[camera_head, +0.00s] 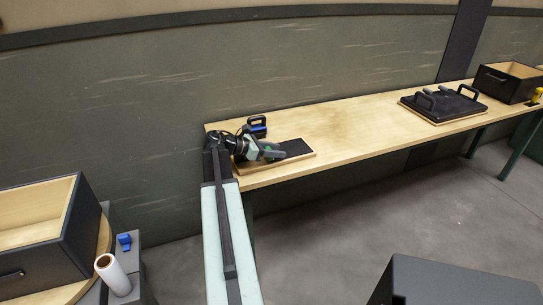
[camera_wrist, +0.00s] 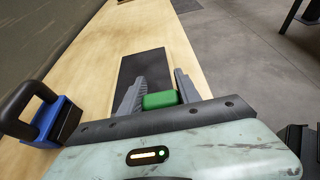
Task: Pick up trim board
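The trim board (camera_head: 298,157) appears to be the flat wooden board with a black top, lying on the bench near its left end. In the wrist view its black top (camera_wrist: 150,66) runs away beyond the fingers. My gripper (camera_head: 278,154) is low over the board's left part, and my arm hides some of the board. In the wrist view my gripper's two grey fingers (camera_wrist: 159,78) stand on either side of a green block (camera_wrist: 160,101), which nearly fills the gap. I cannot tell whether they press on it or whether it is fixed to the board.
A blue block with a black handle (camera_head: 258,126) stands close behind my gripper, and left of it in the wrist view (camera_wrist: 45,118). A black handled pad (camera_head: 440,103) and a dark box (camera_head: 508,82) are farther right on the bench (camera_head: 345,125). The bench between is clear.

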